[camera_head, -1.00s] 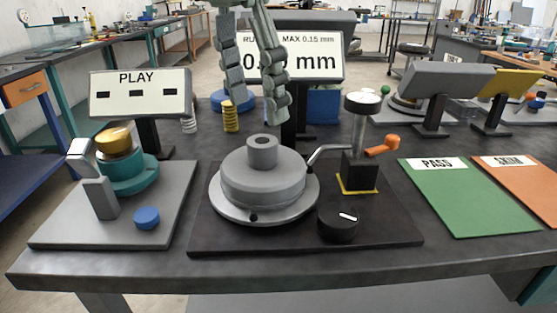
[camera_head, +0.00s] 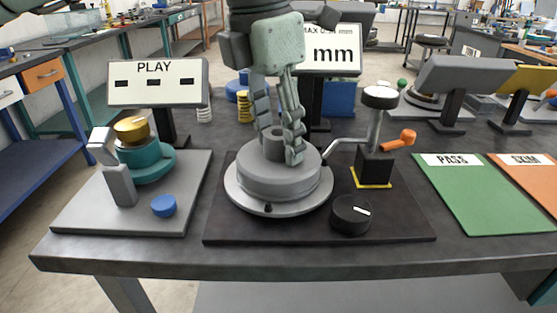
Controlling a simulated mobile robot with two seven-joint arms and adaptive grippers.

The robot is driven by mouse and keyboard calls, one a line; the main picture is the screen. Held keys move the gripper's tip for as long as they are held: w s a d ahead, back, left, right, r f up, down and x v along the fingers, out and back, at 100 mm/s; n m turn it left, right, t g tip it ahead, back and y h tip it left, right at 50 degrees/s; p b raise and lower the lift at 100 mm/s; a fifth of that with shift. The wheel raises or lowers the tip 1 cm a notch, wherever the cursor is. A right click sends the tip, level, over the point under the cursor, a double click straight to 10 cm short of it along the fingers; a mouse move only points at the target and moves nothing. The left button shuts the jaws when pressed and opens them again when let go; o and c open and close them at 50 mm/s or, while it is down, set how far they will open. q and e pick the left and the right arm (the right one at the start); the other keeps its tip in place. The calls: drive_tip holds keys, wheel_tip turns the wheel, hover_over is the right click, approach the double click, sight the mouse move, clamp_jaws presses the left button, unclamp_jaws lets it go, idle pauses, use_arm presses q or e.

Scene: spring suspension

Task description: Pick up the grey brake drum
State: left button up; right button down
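The grey brake drum (camera_head: 270,187) sits flat on a round grey plate on a dark base (camera_head: 400,225) near the table's middle. A short round hub with a hole (camera_head: 274,146) stands up from its top. My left gripper (camera_head: 279,146) points down at the hub, with one finger behind its left side and the other in front of its right side. The right finger overlaps the hub's edge. Whether the fingers press on it or stand slightly apart is unclear. My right gripper is not in view.
A silver arm with a dial gauge (camera_head: 380,97) and orange lever stands close at the drum's right. A black knob (camera_head: 350,214) sits in front. A teal fixture (camera_head: 147,162) is left; green (camera_head: 478,195) and orange mats are right.

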use_arm(q)
clamp_jaws()
drive_tip(key=shift+r, duration=0.1)
